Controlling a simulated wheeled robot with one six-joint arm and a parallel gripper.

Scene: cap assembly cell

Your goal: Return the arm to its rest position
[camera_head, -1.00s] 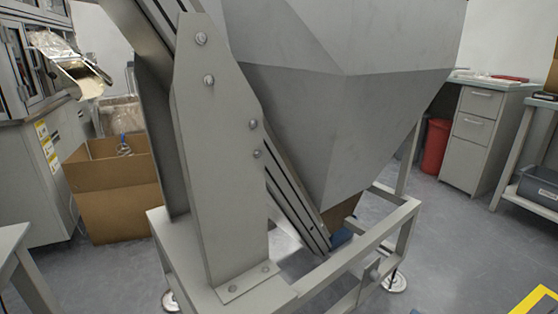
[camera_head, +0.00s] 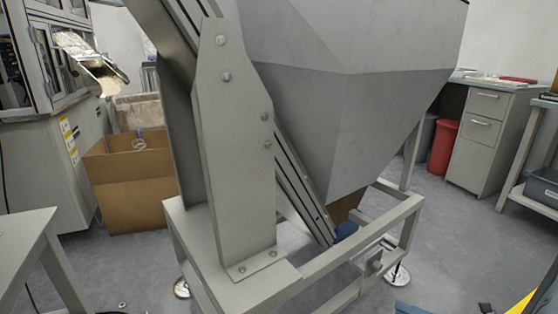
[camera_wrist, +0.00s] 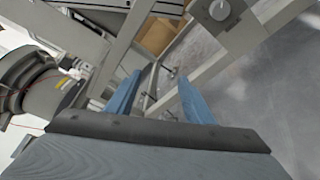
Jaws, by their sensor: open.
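My gripper (camera_wrist: 160,100) shows in the wrist view, its two blue fingers apart with nothing between them. Past the fingers are a grey metal frame (camera_wrist: 215,55), the floor and part of a cardboard box (camera_wrist: 160,33).
A large grey hopper (camera_head: 350,110) on a metal stand (camera_head: 240,170) fills the middle of the head view. A cardboard box (camera_head: 135,190) is behind it at left, near a machine (camera_head: 45,170). A red bin (camera_head: 443,147) and drawer cabinet (camera_head: 478,140) are at right. Grey floor lies between.

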